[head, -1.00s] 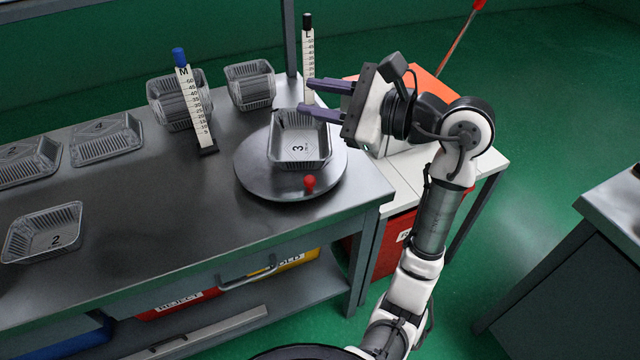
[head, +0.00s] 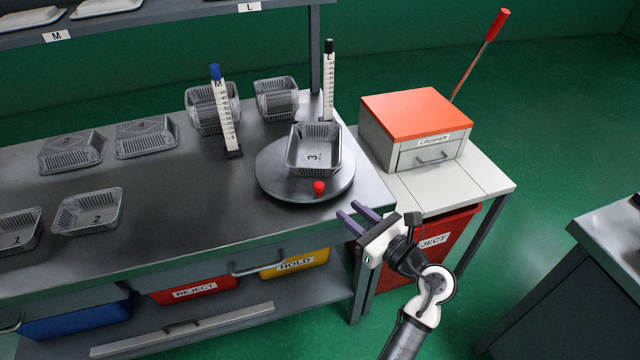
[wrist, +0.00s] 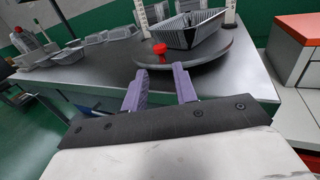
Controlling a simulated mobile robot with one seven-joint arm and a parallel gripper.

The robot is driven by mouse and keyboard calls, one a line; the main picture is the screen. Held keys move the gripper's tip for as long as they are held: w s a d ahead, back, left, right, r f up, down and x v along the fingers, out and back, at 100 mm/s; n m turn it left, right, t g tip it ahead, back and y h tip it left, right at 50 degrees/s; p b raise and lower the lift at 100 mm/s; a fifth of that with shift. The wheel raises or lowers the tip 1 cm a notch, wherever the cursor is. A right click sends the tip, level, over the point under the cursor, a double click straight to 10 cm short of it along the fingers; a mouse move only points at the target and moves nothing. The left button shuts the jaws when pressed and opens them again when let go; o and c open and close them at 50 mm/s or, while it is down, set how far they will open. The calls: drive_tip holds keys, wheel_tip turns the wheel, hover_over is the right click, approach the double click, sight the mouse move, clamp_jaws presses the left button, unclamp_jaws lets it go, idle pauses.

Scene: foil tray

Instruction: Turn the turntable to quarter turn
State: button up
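The turntable (head: 275,180) is a round grey disc near the right end of the metal bench. A foil tray marked 3 (head: 314,150) sits on it, towards the back. A red knob (head: 319,187) stands at the disc's front edge; in the wrist view the red knob (wrist: 159,48) shows ahead of my fingers, left of the tray (wrist: 190,30). My gripper (head: 360,219) is open and empty, with its two purple fingers apart, by the bench's front right corner. It is clear of the turntable and the knob. In the wrist view my gripper (wrist: 160,84) points towards the disc.
Several numbered trays lie on the left of the bench, including tray 2 (head: 88,212). A crusher (head: 415,130) stands at right, above a red reject bin (head: 440,240).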

sight(322, 188)
drive_tip(key=p+x, duration=0.2)
drive_tip(key=x, duration=0.9)
drive_tip(key=shift+w+a, duration=0.15)
drive_tip(key=shift+a, duration=0.05)
drive_tip(key=shift+c, duration=0.2)
clamp_jaws()
